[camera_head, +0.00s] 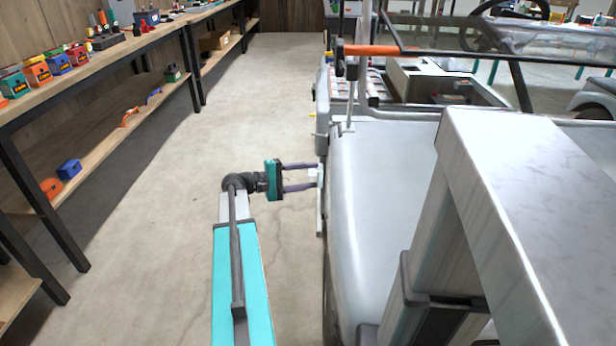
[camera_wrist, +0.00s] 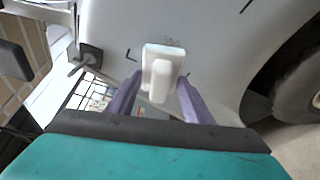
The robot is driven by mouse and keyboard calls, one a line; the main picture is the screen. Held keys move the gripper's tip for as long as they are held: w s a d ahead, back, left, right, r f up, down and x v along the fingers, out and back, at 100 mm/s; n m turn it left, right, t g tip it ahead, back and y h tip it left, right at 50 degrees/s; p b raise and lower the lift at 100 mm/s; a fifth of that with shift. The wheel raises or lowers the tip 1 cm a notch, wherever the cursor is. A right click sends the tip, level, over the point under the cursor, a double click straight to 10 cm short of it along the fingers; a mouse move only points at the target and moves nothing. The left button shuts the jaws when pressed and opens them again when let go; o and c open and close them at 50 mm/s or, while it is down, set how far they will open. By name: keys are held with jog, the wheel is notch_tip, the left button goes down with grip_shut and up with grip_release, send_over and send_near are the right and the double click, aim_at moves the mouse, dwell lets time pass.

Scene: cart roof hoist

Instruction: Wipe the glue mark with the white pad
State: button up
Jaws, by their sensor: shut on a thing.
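My gripper (camera_head: 306,177) reaches right with its purple fingers to the side of the pale cart body (camera_head: 385,210). It is shut on the white pad (camera_head: 316,174). In the wrist view, the white pad (camera_wrist: 152,54) has a raised grip between my fingers (camera_wrist: 158,92), and its plate lies at the white side panel (camera_wrist: 205,45). Whether it presses on the panel is hard to tell. A faint grey speckled patch, likely the glue mark (camera_wrist: 170,42), shows just above the pad's top edge. The pad may hide more of it.
Black corner marks (camera_wrist: 131,55) show on the panel around the pad. A dark wheel (camera_wrist: 292,85) is at the right in the wrist view. In the head view, a shelf bench (camera_head: 100,60) with coloured boxes stands left. The floor (camera_head: 255,100) between bench and cart is clear.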

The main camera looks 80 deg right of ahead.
aim_at(317, 183)
jog(key=shift+s+d, duration=0.15)
jog(key=shift+s, duration=0.9)
dwell(0.9)
jog(key=shift+s+a, duration=0.2)
jog(key=shift+a, duration=1.8)
jog(key=shift+s, duration=0.15)
jog(key=shift+d, duration=0.1)
jog(key=shift+w+d+p, duration=0.15)
jog(key=shift+d, duration=0.8)
jog(key=shift+w+d+p, duration=0.15)
jog(key=shift+d, duration=0.8)
jog(key=shift+w, duration=0.1)
jog(key=w, duration=0.6)
jog(key=shift+a, duration=0.4)
jog(key=shift+w, duration=0.1)
